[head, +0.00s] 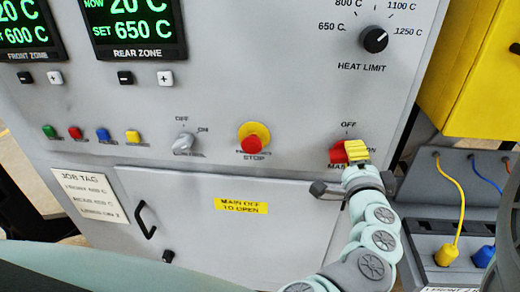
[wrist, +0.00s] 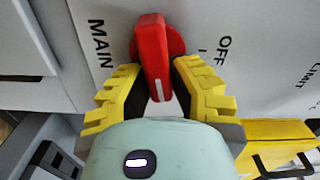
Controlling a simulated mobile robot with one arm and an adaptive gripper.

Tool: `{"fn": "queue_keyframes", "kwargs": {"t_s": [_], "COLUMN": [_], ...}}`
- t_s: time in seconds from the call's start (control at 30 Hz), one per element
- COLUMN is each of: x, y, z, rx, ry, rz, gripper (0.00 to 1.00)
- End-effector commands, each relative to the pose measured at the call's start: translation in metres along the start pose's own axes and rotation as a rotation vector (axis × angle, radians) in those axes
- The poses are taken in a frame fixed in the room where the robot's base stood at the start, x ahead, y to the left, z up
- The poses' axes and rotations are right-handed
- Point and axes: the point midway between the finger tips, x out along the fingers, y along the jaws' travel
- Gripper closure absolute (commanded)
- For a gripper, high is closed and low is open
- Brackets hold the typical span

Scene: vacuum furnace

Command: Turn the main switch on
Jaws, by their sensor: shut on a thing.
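The main switch (head: 338,156) is a red rotary handle on a red round base, at the lower right of the grey panel. "OFF" is printed above it, and the label to its right is partly covered by my gripper. In the wrist view the red handle (wrist: 152,58) has a white mark at its lower end, towards the bottom of that picture. My gripper (head: 355,151) has yellow ribbed fingers, shut on the handle. In the wrist view the gripper (wrist: 154,82) has one finger on either side of it. The exact switch angle is hard to tell.
A red stop button (head: 254,137) on a yellow disc and a grey off/on knob (head: 184,143) sit to the left. The heat limit knob (head: 374,39) is above. A yellow box (head: 478,75) stands right.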

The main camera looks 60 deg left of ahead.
Motion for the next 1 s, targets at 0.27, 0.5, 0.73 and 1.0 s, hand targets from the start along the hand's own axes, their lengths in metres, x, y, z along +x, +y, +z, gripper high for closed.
{"fn": "queue_keyframes", "kwargs": {"t_s": [0.27, 0.5, 0.73, 1.0], "x": [0.0, 0.0001, 0.0001, 0.0001], "y": [0.0045, 0.0053, 0.0054, 0.0055], "z": [0.0002, 0.0013, 0.0012, 0.001], "rx": [0.152, 0.209, 0.221, 0.221], "ry": [0.001, -0.002, -0.001, 0.0], "rz": [0.005, 0.005, 0.005, 0.005], "gripper": [1.0, 1.0, 1.0, 0.76]}}
